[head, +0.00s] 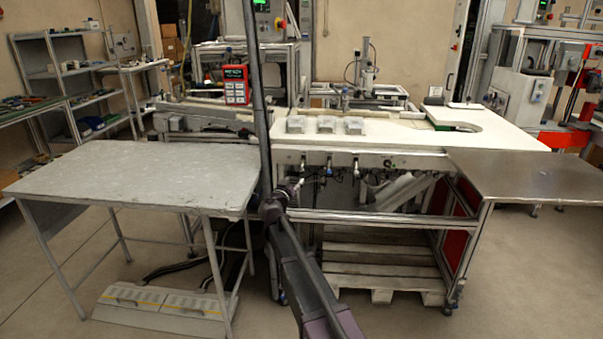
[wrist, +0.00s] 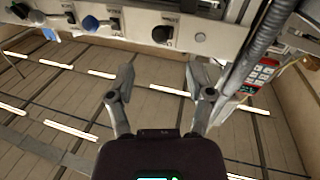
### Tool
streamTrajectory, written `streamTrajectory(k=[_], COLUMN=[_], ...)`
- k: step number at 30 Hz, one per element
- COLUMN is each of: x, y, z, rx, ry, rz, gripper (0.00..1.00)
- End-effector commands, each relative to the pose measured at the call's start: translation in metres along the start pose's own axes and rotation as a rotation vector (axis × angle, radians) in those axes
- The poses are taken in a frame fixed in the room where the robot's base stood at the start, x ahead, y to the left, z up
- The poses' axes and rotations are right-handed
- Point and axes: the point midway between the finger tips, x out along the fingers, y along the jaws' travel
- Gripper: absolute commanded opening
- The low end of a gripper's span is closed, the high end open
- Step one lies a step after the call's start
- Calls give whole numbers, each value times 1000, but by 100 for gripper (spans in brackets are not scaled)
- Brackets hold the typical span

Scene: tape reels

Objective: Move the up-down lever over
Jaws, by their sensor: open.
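A row of small levers sits on the front rail of the white-topped workbench. In the wrist view they are a black-knobbed lever (wrist: 162,34), a blue-knobbed lever (wrist: 92,22) and a dark one at the top left corner (wrist: 18,10). The labels beside them are too small to read, so I cannot tell which is the up-down lever. In the head view the blue-knobbed lever (head: 329,170) hangs below the bench edge. My gripper (wrist: 163,82) is open and empty, its fingers pointing toward the black-knobbed lever with a gap. My arm partly hides the bench's left end in the head view.
A grey table (head: 130,180) stands left of the bench, and a steel side table (head: 540,175) adjoins its right. A red control panel (head: 235,85) stands behind. Several grey blocks (head: 326,124) lie on the benchtop. A wooden pallet (head: 385,270) lies underneath.

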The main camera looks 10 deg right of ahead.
Motion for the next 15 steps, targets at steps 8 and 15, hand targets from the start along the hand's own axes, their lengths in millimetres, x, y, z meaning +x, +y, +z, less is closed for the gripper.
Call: streamTrajectory(k=[8, 15], x=[46, 74], y=[-2, 0], z=[0, 0], rx=[0, 0], ry=[0, 0], rz=[1, 1], gripper=[67, 67])
